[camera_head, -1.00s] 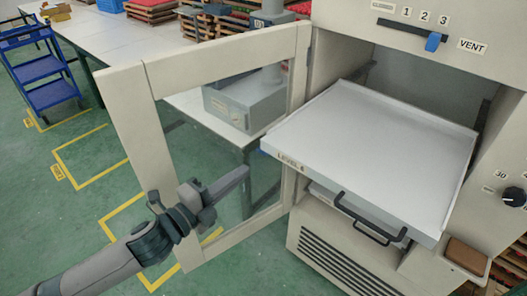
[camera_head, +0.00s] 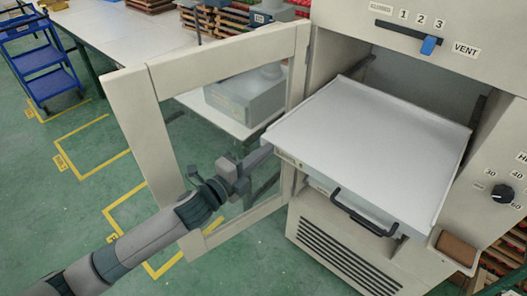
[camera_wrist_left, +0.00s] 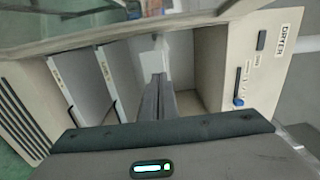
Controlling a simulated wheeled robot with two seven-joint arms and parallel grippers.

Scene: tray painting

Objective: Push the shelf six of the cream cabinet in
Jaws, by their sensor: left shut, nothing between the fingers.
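The cream cabinet (camera_head: 455,215) stands at the right with its framed door (camera_head: 150,125) swung open to the left. Shelf six (camera_head: 370,145), a pale grey tray, sticks well out of the opening. Its front carries a label and a black handle (camera_head: 362,212). My left gripper (camera_head: 268,152) is shut and empty, with its tip close to the shelf's front left corner; I cannot tell if they touch. In the left wrist view the shut fingers (camera_wrist_left: 160,98) point toward the cabinet interior, beside pale panels. My right gripper is not in view.
The open door stands behind my left arm. A white table (camera_head: 130,45) with a grey device (camera_head: 245,95) lies beyond it. A blue cart (camera_head: 45,70) is at the far left. A blue slider (camera_head: 428,46) and a dark knob (camera_head: 502,193) are on the cabinet.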

